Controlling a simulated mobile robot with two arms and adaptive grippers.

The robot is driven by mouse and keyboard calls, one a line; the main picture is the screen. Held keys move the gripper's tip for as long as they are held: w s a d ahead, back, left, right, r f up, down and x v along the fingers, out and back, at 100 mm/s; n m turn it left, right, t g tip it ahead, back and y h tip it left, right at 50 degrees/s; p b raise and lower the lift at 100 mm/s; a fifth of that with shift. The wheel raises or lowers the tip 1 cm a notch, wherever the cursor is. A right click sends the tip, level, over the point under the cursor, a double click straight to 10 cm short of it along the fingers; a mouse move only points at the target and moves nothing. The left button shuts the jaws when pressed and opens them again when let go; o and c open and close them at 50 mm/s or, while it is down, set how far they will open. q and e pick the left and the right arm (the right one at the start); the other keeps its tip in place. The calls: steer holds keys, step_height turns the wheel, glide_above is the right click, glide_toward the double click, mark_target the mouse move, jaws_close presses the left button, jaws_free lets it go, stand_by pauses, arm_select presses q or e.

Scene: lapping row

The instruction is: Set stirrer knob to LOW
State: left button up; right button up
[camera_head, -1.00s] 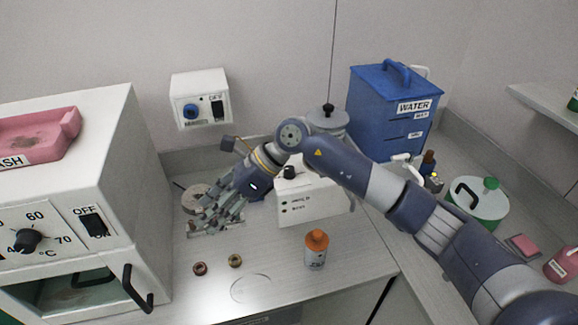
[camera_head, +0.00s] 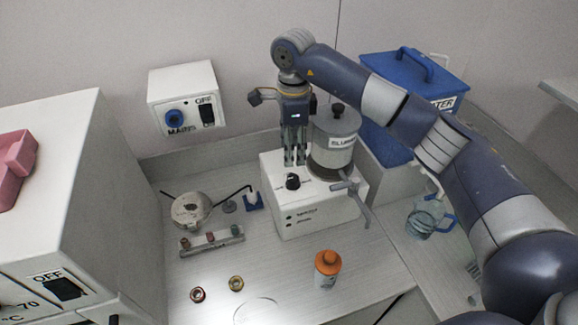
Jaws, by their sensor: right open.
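The stirrer is a white box (camera_head: 305,214) on the bench, with a grey lidded pot (camera_head: 333,146) labelled SLURRY on its top. Its black knob (camera_head: 292,182) sits on the upper face near the left; the small lettering around it is too small to read. My right gripper (camera_head: 294,162) points down just above and behind the knob, with its fingers apart and nothing between them. Whether a fingertip touches the box top I cannot tell. My left gripper is not in view.
A white MAINS box (camera_head: 183,98) is on the wall. A round metal plate (camera_head: 191,209) and a small rack (camera_head: 211,241) lie left of the stirrer. An orange-capped bottle (camera_head: 327,270) stands in front. A blue WATER tank (camera_head: 392,140) is behind my right arm.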

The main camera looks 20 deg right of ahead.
mark_target(293, 178)
steer(key=f+p, duration=0.1)
steer(key=f, duration=0.1)
steer(key=s+f+p, duration=0.1)
steer(key=f, duration=0.2)
steer(key=shift+s+f, duration=0.1)
steer(key=shift+f, duration=0.2)
steer(key=f, duration=0.1)
steer(key=f+p, duration=0.1)
steer(key=shift+w+f, duration=0.2)
steer(key=shift+f, duration=0.85)
steer(key=shift+c, duration=1.3)
steer(key=c, duration=0.8)
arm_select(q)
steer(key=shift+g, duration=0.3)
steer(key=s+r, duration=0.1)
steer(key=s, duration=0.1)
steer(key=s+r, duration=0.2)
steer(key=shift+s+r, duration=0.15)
